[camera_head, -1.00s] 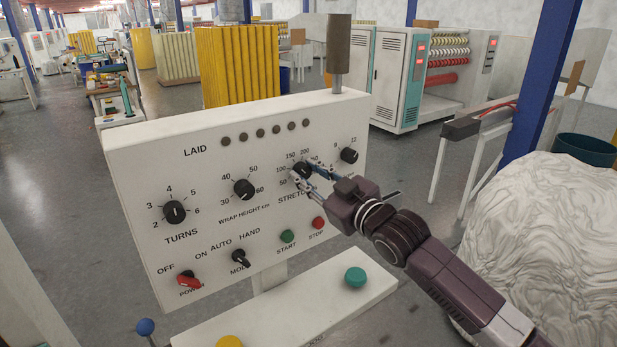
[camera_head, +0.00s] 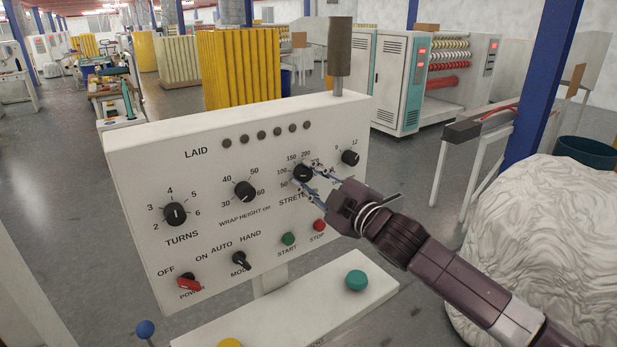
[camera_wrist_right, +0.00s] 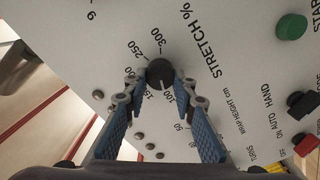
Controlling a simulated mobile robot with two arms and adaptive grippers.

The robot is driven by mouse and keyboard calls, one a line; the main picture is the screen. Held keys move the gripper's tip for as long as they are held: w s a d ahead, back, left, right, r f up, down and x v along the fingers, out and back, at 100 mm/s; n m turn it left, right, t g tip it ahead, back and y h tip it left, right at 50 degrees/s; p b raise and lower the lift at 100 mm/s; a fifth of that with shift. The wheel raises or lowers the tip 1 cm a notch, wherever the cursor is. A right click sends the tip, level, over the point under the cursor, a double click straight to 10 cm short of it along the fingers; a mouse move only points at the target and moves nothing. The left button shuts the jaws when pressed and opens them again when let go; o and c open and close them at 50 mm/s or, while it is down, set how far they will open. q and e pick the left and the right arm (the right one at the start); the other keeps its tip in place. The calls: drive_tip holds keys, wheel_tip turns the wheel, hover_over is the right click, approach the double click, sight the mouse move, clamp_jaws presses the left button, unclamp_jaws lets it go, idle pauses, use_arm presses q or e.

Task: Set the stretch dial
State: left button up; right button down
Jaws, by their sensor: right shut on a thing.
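The stretch dial (camera_head: 303,173) is a round black knob on the white control panel (camera_head: 130,150), right of the middle, ringed by printed numbers. My right gripper (camera_head: 312,179) reaches it from the lower right. In the right wrist view the dial (camera_wrist_right: 159,72) sits between the two blue-padded fingers, and the gripper (camera_wrist_right: 158,84) is shut on it. A small white mark shows on the dial's lower edge there, on the side of the 150 and 100 labels; its exact reading is unclear. The fingers hide part of the scale. My left gripper is out of view.
The turns dial (camera_head: 175,213), wrap height dial (camera_head: 245,191) and another dial (camera_head: 350,157) share the panel. Below are the red power switch (camera_head: 188,282), mode switch (camera_head: 240,260), green start (camera_head: 288,239) and red stop (camera_head: 319,225) buttons. A white wrapped load (camera_head: 550,250) stands at right.

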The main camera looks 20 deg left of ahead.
idle(0.3)
drive_tip(key=c, duration=1.6)
unclamp_jaws()
drive_tip(key=v, duration=1.2)
drive_tip(key=shift+f, duration=0.1)
